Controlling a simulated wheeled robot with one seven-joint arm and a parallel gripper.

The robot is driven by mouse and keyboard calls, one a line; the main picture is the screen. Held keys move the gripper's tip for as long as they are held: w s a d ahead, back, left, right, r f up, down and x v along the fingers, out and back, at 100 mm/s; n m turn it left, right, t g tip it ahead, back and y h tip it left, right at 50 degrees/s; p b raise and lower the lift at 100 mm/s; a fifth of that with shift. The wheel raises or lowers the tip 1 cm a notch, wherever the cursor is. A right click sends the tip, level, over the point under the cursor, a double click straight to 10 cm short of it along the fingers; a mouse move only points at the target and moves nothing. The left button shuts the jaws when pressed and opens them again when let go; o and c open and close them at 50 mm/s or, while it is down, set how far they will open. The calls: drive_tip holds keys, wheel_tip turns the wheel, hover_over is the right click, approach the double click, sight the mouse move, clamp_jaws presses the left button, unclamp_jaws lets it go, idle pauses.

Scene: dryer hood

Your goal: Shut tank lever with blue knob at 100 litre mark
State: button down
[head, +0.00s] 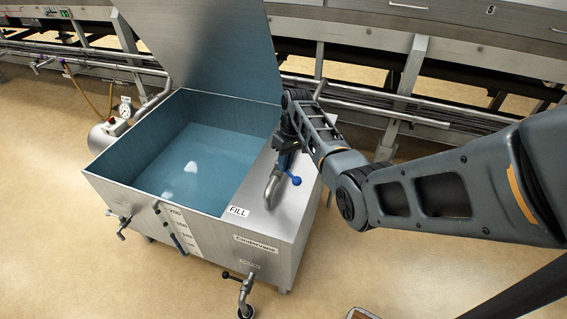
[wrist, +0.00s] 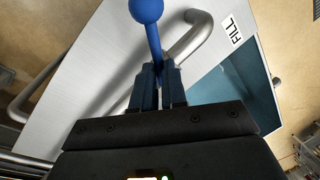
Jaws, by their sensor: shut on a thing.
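The open steel tank (head: 105,190) holds blue-tinted water (head: 200,165). A lever with a blue knob (head: 294,180) stands by the curved fill pipe (head: 272,188), on the tank's right top panel near the FILL label (head: 238,211). In the wrist view the blue knob (wrist: 146,9) sits beyond my fingertips, with its blue shaft running down between them. My gripper (wrist: 157,72) is shut on this lever; in the head view my gripper (head: 284,143) is partly hidden by my arm. The litre scale (head: 183,230) is on the tank's front; the exact level cannot be read.
The raised lid (head: 210,45) stands at the back of the tank. Taps (head: 245,295) stick out at the front. Pipe rails (head: 400,97) and a machine frame run behind. A cylinder with a gauge (head: 124,108) is at the left.

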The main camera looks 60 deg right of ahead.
drive_tip(key=shift+w+d+n+g+b, duration=0.1)
drive_tip(key=shift+d+n+g+b, duration=0.15)
drive_tip(key=shift+n, duration=0.8)
drive_tip(key=shift+s+d+n+g+b, duration=0.15)
drive_tip(key=shift+d+n, duration=0.15)
drive_tip(key=shift+n, duration=0.8)
drive_tip(key=shift+w+d+n+g+b, duration=0.1)
drive_tip(key=shift+w+d+n+g, duration=0.15)
drive_tip(key=shift+n, duration=0.8)
drive_tip(key=shift+s+d, duration=0.1)
drive_tip(key=c, duration=1.2)
unclamp_jaws()
drive_tip(key=shift+o, duration=0.2)
wheel_tip(320, 180, up, 8)
drive_tip(key=d, duration=0.1)
drive_tip(key=shift+d+f, duration=0.15)
drive_tip(key=shift+d, duration=0.1)
